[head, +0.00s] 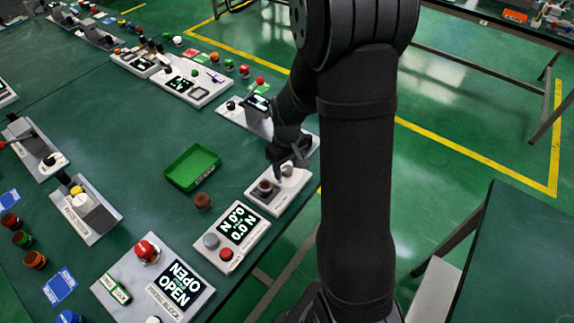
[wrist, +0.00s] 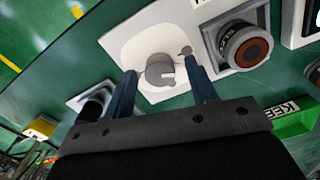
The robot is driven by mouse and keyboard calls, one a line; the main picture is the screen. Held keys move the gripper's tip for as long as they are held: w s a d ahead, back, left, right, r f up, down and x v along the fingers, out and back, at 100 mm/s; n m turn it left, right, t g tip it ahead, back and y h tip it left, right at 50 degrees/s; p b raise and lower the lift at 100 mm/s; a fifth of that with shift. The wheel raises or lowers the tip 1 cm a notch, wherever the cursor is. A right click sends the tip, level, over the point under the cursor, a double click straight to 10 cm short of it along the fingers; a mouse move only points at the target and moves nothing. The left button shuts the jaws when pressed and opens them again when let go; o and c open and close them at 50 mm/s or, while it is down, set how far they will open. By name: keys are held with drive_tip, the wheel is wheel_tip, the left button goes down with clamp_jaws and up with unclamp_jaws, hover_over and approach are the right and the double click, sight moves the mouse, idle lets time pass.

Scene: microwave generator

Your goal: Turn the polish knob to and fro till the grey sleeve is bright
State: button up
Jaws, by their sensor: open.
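The polish knob (wrist: 160,70) is a round light-grey knob with a pointer mark, on a white plate in the wrist view. In the head view the knob (head: 287,169) sits at the far end of a small white panel by the table edge. My gripper (wrist: 164,74) is open, pointing down, with one blue finger on each side of the knob; I cannot tell whether they touch it. It also shows in the head view (head: 282,168). Beside the knob, a dull grey sleeve (wrist: 231,42) with a brown-red end lies in a grey holder; it also shows in the head view (head: 265,185).
A green tray (head: 192,167) lies left of the panel. A brown cylinder (head: 203,201) stands near it. A white force-readout box (head: 232,237) is close in front, and a box with a dark display (head: 258,115) stands behind.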

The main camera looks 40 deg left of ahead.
drive_tip(key=shift+c, duration=0.2)
drive_tip(key=c, duration=0.9)
drive_tip(key=shift+c, duration=0.2)
drive_tip(key=shift+m, duration=0.3)
drive_tip(key=m, duration=1.2)
drive_tip(key=o, duration=1)
